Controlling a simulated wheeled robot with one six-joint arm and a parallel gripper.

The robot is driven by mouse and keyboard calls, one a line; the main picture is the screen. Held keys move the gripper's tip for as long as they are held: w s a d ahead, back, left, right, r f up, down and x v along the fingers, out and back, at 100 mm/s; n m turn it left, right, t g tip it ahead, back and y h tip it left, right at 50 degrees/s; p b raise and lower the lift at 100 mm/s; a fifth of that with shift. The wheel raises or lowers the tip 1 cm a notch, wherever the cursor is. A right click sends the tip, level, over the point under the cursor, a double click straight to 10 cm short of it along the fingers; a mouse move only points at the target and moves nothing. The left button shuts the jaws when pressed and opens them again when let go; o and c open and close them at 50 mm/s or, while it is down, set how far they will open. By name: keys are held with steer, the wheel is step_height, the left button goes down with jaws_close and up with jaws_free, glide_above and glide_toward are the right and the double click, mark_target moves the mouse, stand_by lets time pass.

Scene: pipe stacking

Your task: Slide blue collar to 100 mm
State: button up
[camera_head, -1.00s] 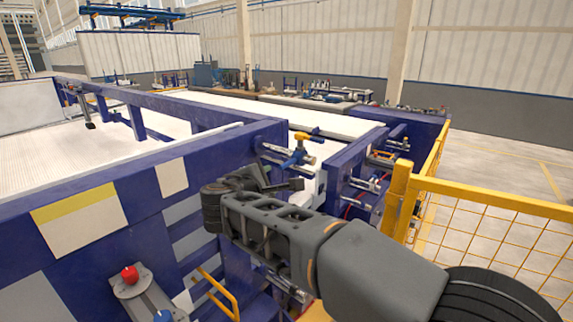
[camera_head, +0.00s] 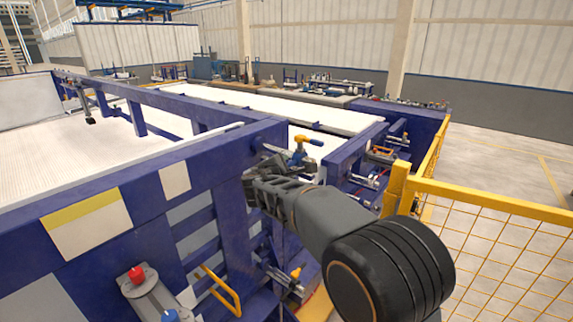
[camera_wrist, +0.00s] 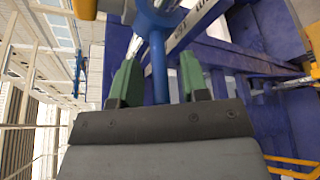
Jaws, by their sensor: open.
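In the wrist view the blue collar (camera_wrist: 158,14) is at the top edge, partly cut off, with a blue stem (camera_wrist: 158,62) running down from it. My gripper (camera_wrist: 159,75) is open, with one green finger on each side of the stem. Gaps show between the stem and both fingers in the picture. Marks like a scale (camera_wrist: 190,34) lie to the right of the collar. In the head view my gripper (camera_head: 262,168) is at the blue frame's corner, its fingers too small to make out. A small blue part (camera_head: 298,156) with a yellow-orange handle shows just beyond it.
The blue machine frame (camera_head: 100,215) fills the left and runs close beside my arm. More fittings (camera_head: 365,180) stick out from the frame to the right. A yellow mesh fence (camera_head: 480,195) stands on the right. A red knob (camera_head: 137,273) is at lower left.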

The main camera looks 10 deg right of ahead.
steer(key=shift+w+d, duration=0.15)
steer(key=shift+w, duration=0.2)
jaws_close()
stand_by(0.4)
